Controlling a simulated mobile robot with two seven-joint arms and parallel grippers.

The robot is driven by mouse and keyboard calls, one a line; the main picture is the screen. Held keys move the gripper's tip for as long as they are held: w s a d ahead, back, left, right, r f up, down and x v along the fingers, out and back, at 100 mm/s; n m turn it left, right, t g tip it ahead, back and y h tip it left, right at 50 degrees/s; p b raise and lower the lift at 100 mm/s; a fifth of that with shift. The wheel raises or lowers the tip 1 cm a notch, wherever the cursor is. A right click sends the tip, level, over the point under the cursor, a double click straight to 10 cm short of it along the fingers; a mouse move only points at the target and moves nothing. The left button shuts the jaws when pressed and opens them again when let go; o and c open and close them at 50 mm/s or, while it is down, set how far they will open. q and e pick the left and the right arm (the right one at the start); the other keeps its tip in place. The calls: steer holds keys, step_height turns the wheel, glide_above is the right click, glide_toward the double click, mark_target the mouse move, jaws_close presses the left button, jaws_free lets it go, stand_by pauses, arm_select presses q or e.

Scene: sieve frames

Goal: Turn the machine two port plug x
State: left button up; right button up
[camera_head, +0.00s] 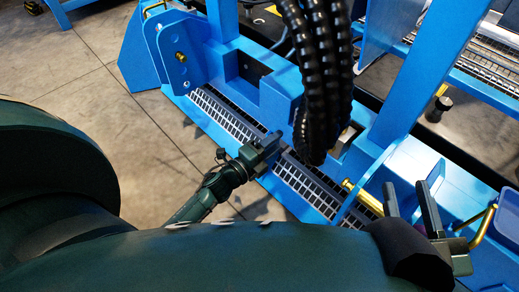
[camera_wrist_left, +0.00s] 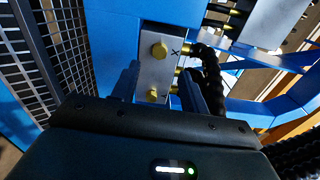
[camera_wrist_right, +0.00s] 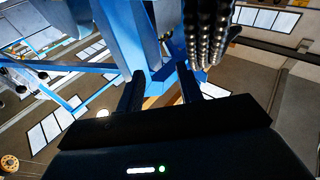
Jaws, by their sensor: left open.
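In the left wrist view a grey metal plate (camera_wrist_left: 155,75) marked X sits on the blue machine (camera_wrist_left: 110,35). It carries a brass plug (camera_wrist_left: 159,50) near its top and another brass plug (camera_wrist_left: 152,95) lower down. A black hose (camera_wrist_left: 212,75) bends away from a brass fitting beside the X. My left gripper (camera_wrist_left: 160,88) is open and empty, its fingers apart on either side of the plate's lower part.
Thick black hoses (camera_head: 315,75) hang just right of my left gripper in the head view. A dark grating (camera_head: 235,118) runs along the machine's front. A blue upright (camera_head: 415,75) and brass-coloured handles (camera_head: 483,226) stand near my right gripper.

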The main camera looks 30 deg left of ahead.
arm_select(q)
steer(key=p+v, duration=0.1)
steer(key=v, duration=0.5)
stand_by(0.4)
